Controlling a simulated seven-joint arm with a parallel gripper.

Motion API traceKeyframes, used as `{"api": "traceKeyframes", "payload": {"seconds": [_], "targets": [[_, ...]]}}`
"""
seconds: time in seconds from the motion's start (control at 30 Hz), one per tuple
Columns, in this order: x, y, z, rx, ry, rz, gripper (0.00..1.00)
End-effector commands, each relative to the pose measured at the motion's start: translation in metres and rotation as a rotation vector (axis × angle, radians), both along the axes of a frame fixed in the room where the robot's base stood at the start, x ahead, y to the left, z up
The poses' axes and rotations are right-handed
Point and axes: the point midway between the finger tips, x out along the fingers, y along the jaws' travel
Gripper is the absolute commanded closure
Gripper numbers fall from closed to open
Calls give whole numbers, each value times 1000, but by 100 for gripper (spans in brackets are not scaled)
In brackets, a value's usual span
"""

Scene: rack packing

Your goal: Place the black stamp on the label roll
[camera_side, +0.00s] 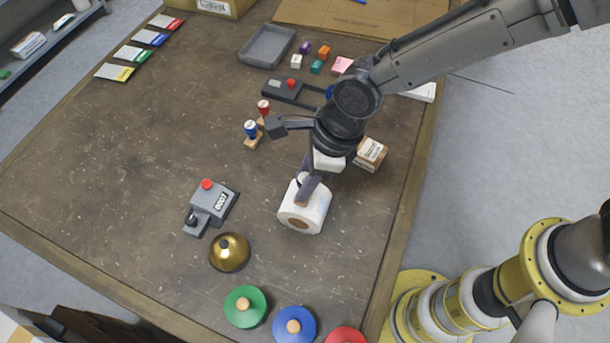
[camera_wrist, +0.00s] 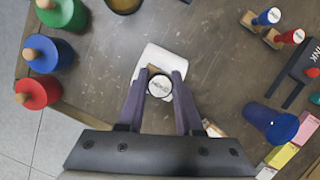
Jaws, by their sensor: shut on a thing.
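The white label roll (camera_side: 314,211) lies on its side near the right part of the table, with its brown core end facing the front. It also shows in the wrist view (camera_wrist: 146,66), partly covered by my fingers. My gripper (camera_side: 307,186) points down over the roll. In the wrist view its dark purple fingers (camera_wrist: 159,90) are closed on the black stamp (camera_wrist: 159,86), whose round, white-labelled top faces the camera. In the side view the stamp (camera_side: 302,177) is mostly hidden by a finger, with its wooden base close above the roll. I cannot tell whether they touch.
A blue stamp (camera_side: 250,129) and red stamp (camera_side: 263,108) stand behind. A grey numbering device (camera_side: 213,205) and brass bell (camera_side: 229,253) are left. Green (camera_side: 245,306), blue (camera_side: 294,325) and red (camera_side: 345,336) knobbed discs line the front. A small box (camera_side: 370,153) sits close right of my gripper.

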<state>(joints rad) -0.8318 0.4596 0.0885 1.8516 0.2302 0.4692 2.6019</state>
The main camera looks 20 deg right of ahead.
Motion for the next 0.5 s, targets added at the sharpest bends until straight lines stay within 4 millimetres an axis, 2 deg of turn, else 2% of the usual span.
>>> {"api": "traceKeyframes", "payload": {"seconds": [0.07, 0.1, 0.23, 0.27, 0.5], "targets": [[0, 0, -2, 0, 0, 0, 100], [0, 0, -3, 0, 0, 0, 62], [0, 0, -2, 0, 0, 0, 39], [0, 0, -2, 0, 0, 0, 36], [0, 0, -2, 0, 0, 0, 36]]}}
